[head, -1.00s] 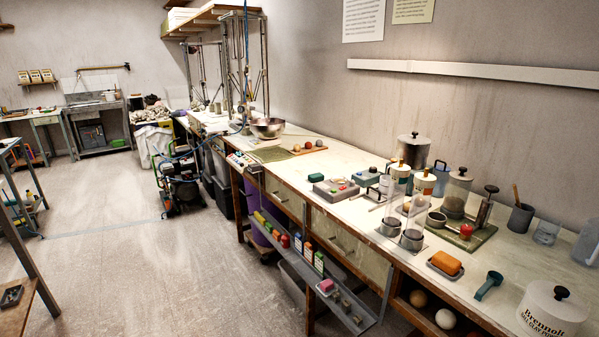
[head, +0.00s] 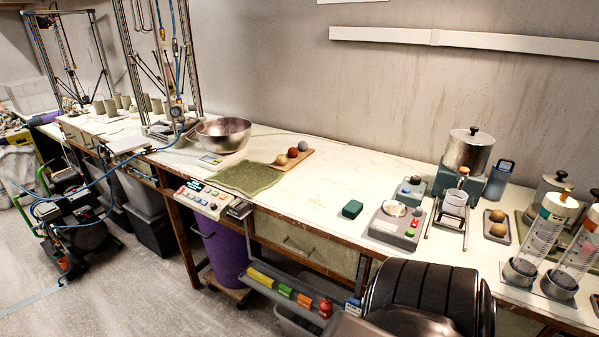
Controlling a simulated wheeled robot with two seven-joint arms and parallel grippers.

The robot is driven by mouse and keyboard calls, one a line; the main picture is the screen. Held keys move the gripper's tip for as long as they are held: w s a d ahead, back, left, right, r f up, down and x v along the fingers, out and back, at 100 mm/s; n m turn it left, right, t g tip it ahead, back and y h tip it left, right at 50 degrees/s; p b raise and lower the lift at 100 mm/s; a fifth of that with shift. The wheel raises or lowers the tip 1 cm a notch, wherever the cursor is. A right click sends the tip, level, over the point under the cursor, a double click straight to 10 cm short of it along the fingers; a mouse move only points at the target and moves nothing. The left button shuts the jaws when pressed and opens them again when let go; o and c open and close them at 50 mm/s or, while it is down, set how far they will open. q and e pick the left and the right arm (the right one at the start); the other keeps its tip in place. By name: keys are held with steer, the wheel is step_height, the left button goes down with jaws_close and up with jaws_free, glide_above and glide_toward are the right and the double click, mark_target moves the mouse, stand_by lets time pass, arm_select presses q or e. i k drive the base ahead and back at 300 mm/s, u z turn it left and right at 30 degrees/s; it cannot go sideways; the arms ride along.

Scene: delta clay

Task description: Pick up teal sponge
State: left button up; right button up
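The teal sponge (head: 352,209) is a small, dark green-teal block. It lies flat on the pale workbench top (head: 310,205), just left of a grey device with coloured buttons. Nothing covers it, and there is bare bench to its left. Neither of my grippers shows in the head view. A dark ribbed part of my arm stands at the bottom, right of centre, and hides part of the bench front.
Right of the sponge stand the grey button device (head: 397,225), a small teal device (head: 410,190), a metal pot (head: 467,151) and clear cylinders (head: 530,245). To the left are a green mat (head: 245,177), a wooden board with balls (head: 291,158) and a metal bowl (head: 223,134).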

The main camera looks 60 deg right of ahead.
mark_target(354, 207)
steer(key=i, duration=1.1)
steer(key=z, duration=3.45)
